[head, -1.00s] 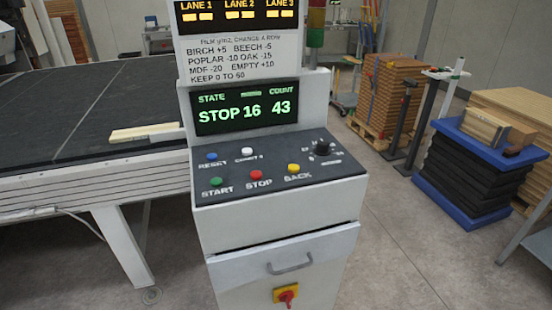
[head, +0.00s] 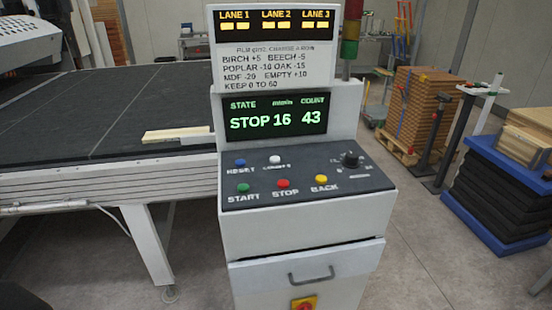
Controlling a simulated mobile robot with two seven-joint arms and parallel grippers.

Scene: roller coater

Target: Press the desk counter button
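The control desk (head: 300,235) stands in the middle of the head view. Its dark sloped panel (head: 310,185) carries a white button (head: 274,159) with a label below it that seems to start with "COUNT". A blue RESET button (head: 240,162) is to its left. Green START (head: 243,188), red STOP (head: 283,184) and yellow BACK (head: 321,179) buttons sit in the front row. The green display (head: 275,117) reads STOP, 16 and COUNT 43. Neither gripper is in view.
A black knob (head: 350,160) is at the panel's right. A conveyor table (head: 80,120) with a pale board (head: 178,134) lies to the left. A red-yellow switch (head: 304,303) is on the desk front. Stacked boards (head: 425,105) and a blue-topped stack (head: 500,190) stand right. Floor between is clear.

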